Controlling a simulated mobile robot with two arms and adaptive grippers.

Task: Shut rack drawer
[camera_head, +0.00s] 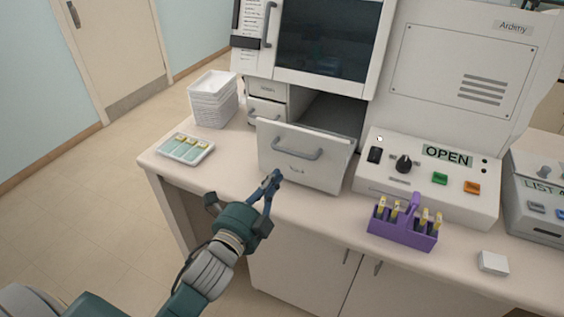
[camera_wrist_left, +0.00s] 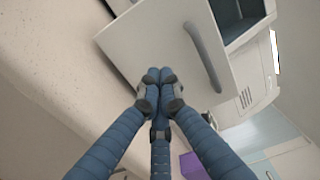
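The rack drawer (camera_head: 325,168) is pulled out of the white machine, and its dark open inside shows behind its front. Its curved grey handle (camera_head: 297,149) faces me; in the left wrist view the drawer front (camera_wrist_left: 150,40) and handle (camera_wrist_left: 204,58) fill the upper middle. My left gripper (camera_head: 273,177) is in front of the lower left part of the drawer front, beside the handle and not around it. Its blue fingertips (camera_wrist_left: 159,75) are together with nothing between them. I cannot tell whether they touch the drawer front. My right gripper is not in view.
A purple slide rack (camera_head: 404,235) stands on the counter right of the drawer, below the control panel (camera_head: 430,180) with the OPEN display. A slide tray (camera_head: 186,150) and stacked white trays (camera_head: 213,104) lie to the left. A small white block (camera_head: 493,263) sits at right.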

